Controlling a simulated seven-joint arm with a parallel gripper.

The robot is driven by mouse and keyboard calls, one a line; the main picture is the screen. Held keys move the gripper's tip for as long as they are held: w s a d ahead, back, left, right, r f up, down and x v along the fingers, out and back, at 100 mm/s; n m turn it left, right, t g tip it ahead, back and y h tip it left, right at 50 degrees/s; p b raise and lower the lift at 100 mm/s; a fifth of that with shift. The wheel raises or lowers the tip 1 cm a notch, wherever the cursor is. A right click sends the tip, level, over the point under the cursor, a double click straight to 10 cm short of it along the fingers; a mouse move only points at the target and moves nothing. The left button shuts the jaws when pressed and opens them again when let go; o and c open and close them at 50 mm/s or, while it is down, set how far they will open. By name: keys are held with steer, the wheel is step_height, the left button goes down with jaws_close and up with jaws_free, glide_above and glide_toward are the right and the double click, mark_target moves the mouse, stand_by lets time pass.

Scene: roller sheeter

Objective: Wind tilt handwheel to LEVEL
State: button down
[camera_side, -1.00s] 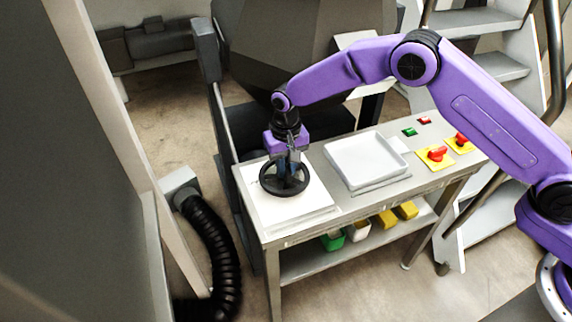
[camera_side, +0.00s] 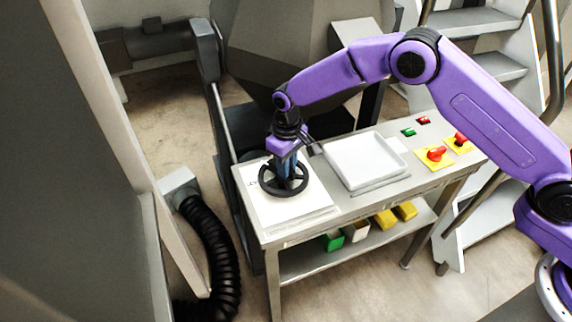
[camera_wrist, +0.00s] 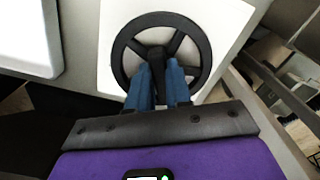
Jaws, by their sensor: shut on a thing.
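The tilt handwheel (camera_side: 297,190) is a black spoked wheel lying flat over a white plate (camera_side: 262,213) at the left end of the bench. My gripper (camera_side: 284,179) points down at the wheel from above, its blue fingers at the hub area. In the wrist view the handwheel (camera_wrist: 203,45) fills the upper middle, and my gripper's blue fingers (camera_wrist: 158,75) are shut on its black centre part. The fingers hide part of the hub and the near spokes. Dark marks on the plate's left side are too small to read.
A white square tray (camera_side: 366,160) stands right of the wheel on the grey bench (camera_side: 345,205). Red switches on yellow plates (camera_side: 435,157) and small green and red buttons (camera_side: 408,132) are at the right. Bins (camera_side: 357,231) sit on the shelf below. A dark post (camera_side: 207,60) rises behind the bench's left end.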

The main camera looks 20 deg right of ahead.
steer(key=n, duration=0.4)
steer(key=shift+w+d+n, duration=0.15)
steer(key=shift+d+n, duration=0.05)
steer(key=shift+n, duration=0.1)
steer(key=shift+w+d+n, duration=0.1)
steer(key=shift+w+n, duration=0.1)
steer(key=shift+n, duration=2)
steer(key=c, duration=1)
jaws_free()
steer(key=shift+c, duration=0.2)
step_height(320, 180, up, 18)
steer(key=shift+f, duration=0.25)
